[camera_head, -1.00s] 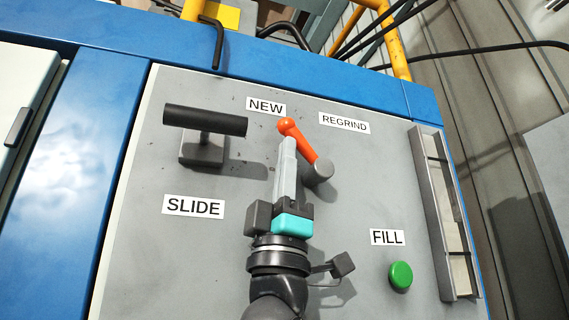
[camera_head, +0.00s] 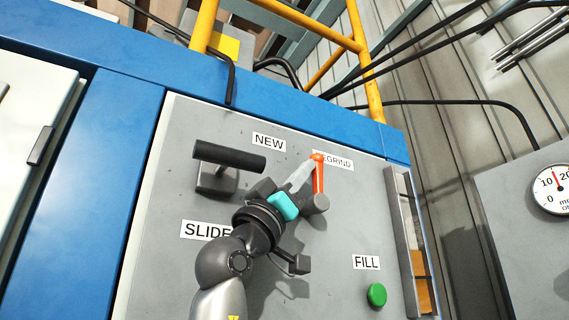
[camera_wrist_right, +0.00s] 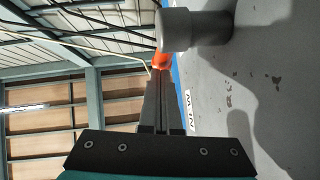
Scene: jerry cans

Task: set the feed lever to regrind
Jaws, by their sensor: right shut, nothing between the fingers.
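The orange feed lever (camera_head: 319,180) stands nearly upright from its grey pivot (camera_head: 314,204) on the panel. Its knob covers the left part of the REGRIND label (camera_head: 337,162). The NEW label (camera_head: 268,142) is to its left. My right gripper (camera_head: 308,168) is shut and empty, its fingertips against or very close to the lever's left side near the knob. In the right wrist view the closed fingers (camera_wrist_right: 160,90) reach up toward a small visible part of the orange lever (camera_wrist_right: 162,62), beside the grey pivot (camera_wrist_right: 190,30). My left gripper is out of view.
A black slide handle (camera_head: 230,157) sticks out left of my right gripper. The green FILL button (camera_head: 377,294) is below right, and a framed window (camera_head: 409,240) runs along the panel's right edge. A gauge (camera_head: 553,189) stands farther right.

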